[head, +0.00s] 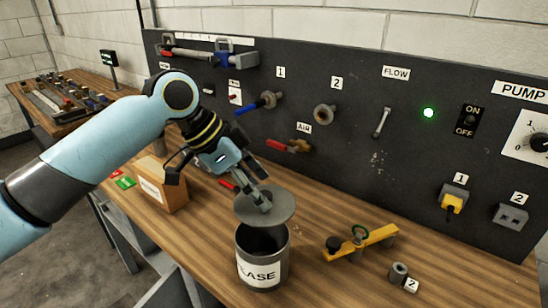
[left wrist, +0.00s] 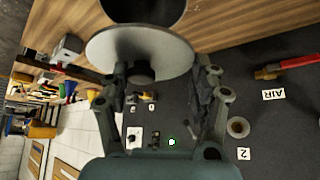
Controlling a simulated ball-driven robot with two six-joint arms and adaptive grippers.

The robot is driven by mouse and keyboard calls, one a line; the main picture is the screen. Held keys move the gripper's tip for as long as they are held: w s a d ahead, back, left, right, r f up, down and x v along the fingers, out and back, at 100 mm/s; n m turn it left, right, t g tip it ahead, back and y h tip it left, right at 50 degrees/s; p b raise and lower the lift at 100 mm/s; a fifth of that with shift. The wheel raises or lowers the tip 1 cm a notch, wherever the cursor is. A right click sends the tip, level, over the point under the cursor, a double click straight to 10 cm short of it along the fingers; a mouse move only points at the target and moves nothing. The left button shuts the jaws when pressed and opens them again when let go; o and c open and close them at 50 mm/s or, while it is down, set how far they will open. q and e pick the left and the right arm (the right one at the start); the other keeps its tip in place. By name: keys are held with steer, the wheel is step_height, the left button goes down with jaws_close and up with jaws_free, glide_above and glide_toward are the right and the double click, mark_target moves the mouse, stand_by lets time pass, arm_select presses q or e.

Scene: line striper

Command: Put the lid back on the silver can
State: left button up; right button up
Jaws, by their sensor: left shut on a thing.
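The lid (head: 276,208) is a flat grey disc with a dark knob. My left gripper (head: 262,199) is shut on the lid and holds it above the can, slightly tilted. The silver can (head: 263,268) stands upright on the wooden bench with a label ending in "EASE", and its dark open mouth shows below the lid. In the left wrist view the lid (left wrist: 150,48) spans the space in front of my left gripper (left wrist: 150,80), its knob between the fingers. The can's dark mouth (left wrist: 143,8) shows beyond the lid at the top edge. My right gripper is not in view.
A yellow bar tool (head: 378,240) and a small metal cylinder (head: 398,274) lie right of the can. A cardboard box (head: 162,186) stands left of it. The black panel (head: 340,110) with valves and switches rises behind. Bare wood (head: 460,280) lies at the right.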

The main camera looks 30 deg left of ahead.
mark_target(246, 200)
arm_select(q)
steer(key=shift+s+a, duration=0.1)
steer(key=shift+s, duration=0.2)
step_height(246, 200, down, 5)
steer(key=b, duration=0.5)
steer(key=shift+r, duration=0.1)
steer(key=shift+f, duration=0.8)
steer(key=shift+r, duration=0.1)
steer(key=shift+p, duration=0.35)
stand_by(0.3)
steer(key=shift+f, duration=0.2)
stand_by(0.9)
steer(key=shift+p, duration=0.45)
